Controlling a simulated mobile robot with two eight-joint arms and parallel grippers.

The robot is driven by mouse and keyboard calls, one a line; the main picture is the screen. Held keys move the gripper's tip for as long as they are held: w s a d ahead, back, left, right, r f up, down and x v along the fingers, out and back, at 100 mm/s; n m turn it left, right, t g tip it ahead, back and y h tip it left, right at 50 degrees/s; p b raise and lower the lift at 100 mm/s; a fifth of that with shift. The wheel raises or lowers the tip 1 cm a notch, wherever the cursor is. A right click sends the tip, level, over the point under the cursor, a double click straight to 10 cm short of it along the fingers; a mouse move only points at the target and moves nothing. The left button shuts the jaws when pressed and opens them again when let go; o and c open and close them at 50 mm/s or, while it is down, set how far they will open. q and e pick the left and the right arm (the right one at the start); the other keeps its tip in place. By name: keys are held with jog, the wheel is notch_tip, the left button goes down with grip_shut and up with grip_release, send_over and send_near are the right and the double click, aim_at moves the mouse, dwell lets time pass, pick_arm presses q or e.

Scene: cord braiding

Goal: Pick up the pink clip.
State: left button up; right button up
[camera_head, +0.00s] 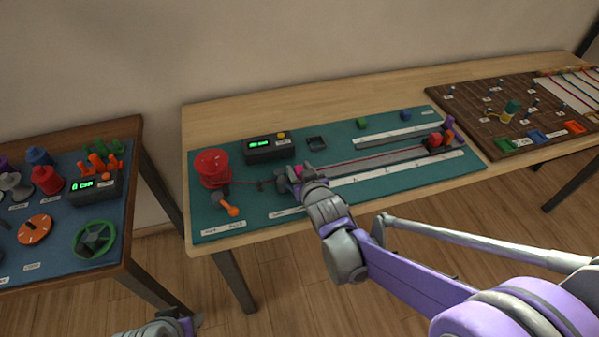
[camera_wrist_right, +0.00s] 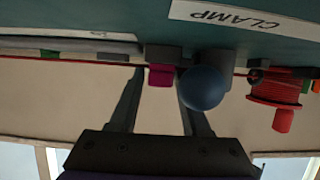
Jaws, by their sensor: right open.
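The pink clip (camera_head: 298,169) sits by the red cord on the teal board, partly hidden by my right gripper in the head view. In the right wrist view the pink clip (camera_wrist_right: 160,76) appears between the far ends of the two fingers. My right gripper (camera_head: 288,182) is open, with its fingers (camera_wrist_right: 160,92) apart on either side of the clip. I cannot tell whether they touch it. A blue ball (camera_wrist_right: 203,89) overlaps the right-hand finger in the wrist view. What may be my left gripper (camera_head: 165,329) shows only partly at the bottom edge; its jaws are unclear.
The teal board (camera_head: 345,200) carries a red spool (camera_head: 212,168), an orange-tipped lever (camera_head: 231,210), a display box (camera_head: 268,148) and a long grey rail (camera_head: 380,161). A brown pegboard (camera_head: 470,110) lies to the right. A separate table with knobs and a green wheel (camera_head: 94,239) stands left.

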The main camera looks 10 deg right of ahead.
jog(key=shift+c, duration=0.3)
grip_shut()
jog(key=shift+r, duration=0.1)
